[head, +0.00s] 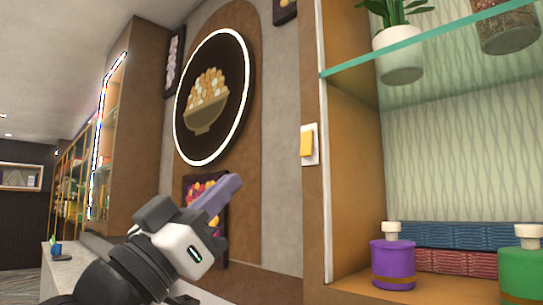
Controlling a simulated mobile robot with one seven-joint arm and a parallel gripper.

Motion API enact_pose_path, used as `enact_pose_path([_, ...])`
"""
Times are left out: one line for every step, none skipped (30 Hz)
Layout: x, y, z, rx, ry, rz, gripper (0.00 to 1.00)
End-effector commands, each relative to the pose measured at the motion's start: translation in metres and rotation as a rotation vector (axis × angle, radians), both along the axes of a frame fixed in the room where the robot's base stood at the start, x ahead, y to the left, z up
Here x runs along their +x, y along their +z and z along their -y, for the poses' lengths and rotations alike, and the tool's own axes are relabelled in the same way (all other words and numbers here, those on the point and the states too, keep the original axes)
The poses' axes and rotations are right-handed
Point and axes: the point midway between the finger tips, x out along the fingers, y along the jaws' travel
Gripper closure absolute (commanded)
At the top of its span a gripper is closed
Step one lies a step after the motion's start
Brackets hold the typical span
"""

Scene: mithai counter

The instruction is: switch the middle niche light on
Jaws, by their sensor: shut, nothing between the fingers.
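A light switch (307,143) with a yellow-orange rocker on a white plate is on the brown upright at the left edge of the niche on the right. My gripper (232,187) is shut and empty, lower left of the switch in the picture and apart from it. Its fingers point up and right. The niche on the right (345,180) has a patterned back wall. I cannot tell from this view whether it is the middle niche.
A glass shelf (440,38) holds a potted plant (400,60). Below stand a purple bottle (393,262) and a green bottle (520,270) before stacked boxes. A round lit sign (212,97) and a picture (205,190) are on the wall behind my gripper.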

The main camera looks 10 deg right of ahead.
Motion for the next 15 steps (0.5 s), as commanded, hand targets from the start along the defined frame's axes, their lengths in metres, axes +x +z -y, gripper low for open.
enact_pose_path([0.0004,0.0008,0.0079,0.02,-0.018,-0.016,1.0])
enact_pose_path([0.0008,0.0005,0.0112,0.028,-0.024,-0.023,1.0])
enact_pose_path([0.0009,0.0001,0.0142,0.035,-0.032,-0.03,1.0])
enact_pose_path([0.0009,-0.0003,0.0156,0.039,-0.036,-0.033,1.0])
enact_pose_path([0.0009,-0.0005,0.0164,0.041,-0.038,-0.036,1.0])
enact_pose_path([0.001,-0.0007,0.0168,0.042,-0.04,-0.037,1.0])
enact_pose_path([0.001,-0.0007,0.0168,0.042,-0.04,-0.037,1.0])
enact_pose_path([0.0011,-0.0008,0.0166,0.042,-0.04,-0.037,1.0])
enact_pose_path([0.001,-0.0008,0.0164,0.041,-0.039,-0.036,1.0])
enact_pose_path([0.001,-0.0008,0.0163,0.041,-0.039,-0.036,1.0])
enact_pose_path([0.001,-0.0008,0.0161,0.04,-0.039,-0.036,1.0])
enact_pose_path([0.001,-0.0007,0.0161,0.04,-0.039,-0.036,1.0])
enact_pose_path([0.001,-0.0005,0.0162,0.04,-0.038,-0.035,1.0])
enact_pose_path([0.0012,-0.0001,0.0164,0.04,-0.038,-0.035,1.0])
enact_pose_path([0.0017,0.0011,0.0172,0.04,-0.038,-0.035,1.0])
